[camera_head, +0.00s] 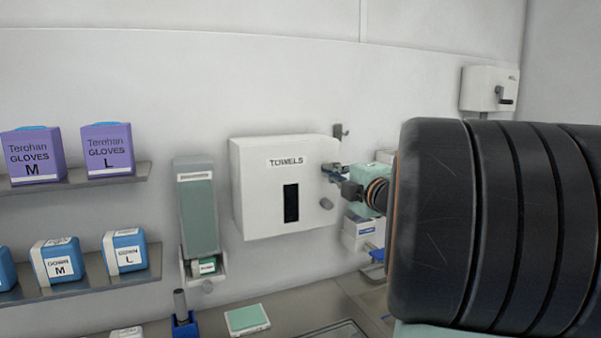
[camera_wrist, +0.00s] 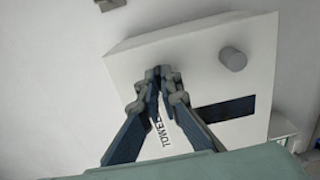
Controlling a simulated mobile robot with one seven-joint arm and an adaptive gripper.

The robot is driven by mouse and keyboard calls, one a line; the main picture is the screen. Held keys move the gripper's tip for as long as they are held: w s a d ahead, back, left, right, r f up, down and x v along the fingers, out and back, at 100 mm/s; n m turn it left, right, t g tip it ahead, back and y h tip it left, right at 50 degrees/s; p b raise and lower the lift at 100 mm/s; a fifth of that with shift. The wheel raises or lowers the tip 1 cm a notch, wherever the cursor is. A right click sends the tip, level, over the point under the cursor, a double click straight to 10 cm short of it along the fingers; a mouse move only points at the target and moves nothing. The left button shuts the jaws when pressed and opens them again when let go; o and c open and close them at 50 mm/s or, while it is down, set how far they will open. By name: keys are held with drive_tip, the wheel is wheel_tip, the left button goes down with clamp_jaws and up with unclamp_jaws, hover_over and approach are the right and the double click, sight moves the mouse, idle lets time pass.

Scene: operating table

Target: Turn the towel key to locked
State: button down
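The white towel dispenser (camera_head: 262,205) hangs on the wall, marked TOWELS, with a dark slot in its front. A round grey knob (camera_head: 326,203) sits at the lower right of its front and also shows in the wrist view (camera_wrist: 233,59). My gripper (camera_head: 329,171) is at the upper right of the dispenser's front. In the wrist view, my gripper's fingertips (camera_wrist: 165,76) are close together in front of the dispenser face, between the label and the knob. I cannot make out a key; the fingers may hide it. Contact and grip are unclear.
Left of the dispenser is a green-and-grey wall unit (camera_head: 199,215). Shelves with purple glove boxes (camera_head: 108,150) and blue boxes (camera_head: 124,250) are further left. A grey wall hook (camera_head: 341,132) is just above my gripper.

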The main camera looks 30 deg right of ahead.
drive_tip(key=shift+m, duration=0.3)
drive_tip(key=shift+r+m+p, duration=0.1)
drive_tip(key=shift+m+p, duration=4.5)
drive_tip(key=shift+m, duration=4)
drive_tip(key=c, duration=2.2)
unclamp_jaws()
drive_tip(key=shift+o, duration=0.2)
